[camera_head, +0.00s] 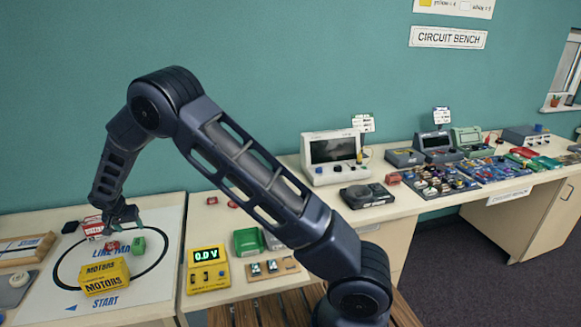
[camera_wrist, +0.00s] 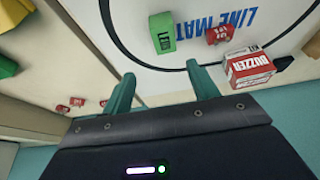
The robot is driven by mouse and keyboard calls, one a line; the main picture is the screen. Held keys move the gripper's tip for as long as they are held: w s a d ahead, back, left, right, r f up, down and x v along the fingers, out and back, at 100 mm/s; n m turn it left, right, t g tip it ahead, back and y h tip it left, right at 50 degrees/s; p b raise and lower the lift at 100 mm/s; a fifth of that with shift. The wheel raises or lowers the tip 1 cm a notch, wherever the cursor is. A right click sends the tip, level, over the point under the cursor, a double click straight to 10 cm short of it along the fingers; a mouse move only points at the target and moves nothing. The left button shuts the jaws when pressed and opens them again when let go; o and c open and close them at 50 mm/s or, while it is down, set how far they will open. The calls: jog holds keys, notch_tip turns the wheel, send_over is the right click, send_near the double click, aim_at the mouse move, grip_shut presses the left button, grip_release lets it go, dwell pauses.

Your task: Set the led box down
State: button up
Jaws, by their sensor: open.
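The green box (camera_head: 138,245), which I take for the led box, stands on the white line mat (camera_head: 150,286). It also shows in the wrist view (camera_wrist: 167,28), with a dark label too small to read surely. My gripper (camera_head: 124,218) is over the back part of the mat. In the wrist view my gripper (camera_wrist: 163,78) has its two green fingers spread with nothing between them. The green box lies beyond the fingertips, apart from them.
A red box (camera_head: 111,246) and a red-and-white buzzer box (camera_wrist: 250,68) stand close to the green box. A yellow motors box (camera_head: 105,277) is at the mat's front. A yellow meter (camera_head: 208,270) stands to the right. The mat's right part is clear.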

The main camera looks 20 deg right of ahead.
jog(key=w+d+r, duration=0.2)
jog(key=d+r, duration=0.6)
jog(key=d, duration=0.2)
jog(key=w+d+r, duration=0.3)
jog(key=d+r, duration=0.5)
jog(key=d, duration=0.1)
jog(key=s+d+r, duration=0.2)
jog(key=d+r, duration=0.4)
jog(key=d, duration=0.4)
jog(key=s+d+r, duration=0.3)
jog(key=d+r, duration=0.3)
jog(key=d, duration=0.3)
jog(key=s+d+r, duration=0.3)
jog(key=s+d, duration=0.7)
jog(key=d, duration=0.1)
jog(key=s+d+r, duration=0.3)
jog(key=s+d, duration=0.7)
jog(key=d, duration=0.1)
jog(key=s+d+f, duration=0.2)
jog(key=s+d, duration=0.1)
jog(key=s, duration=0.6)
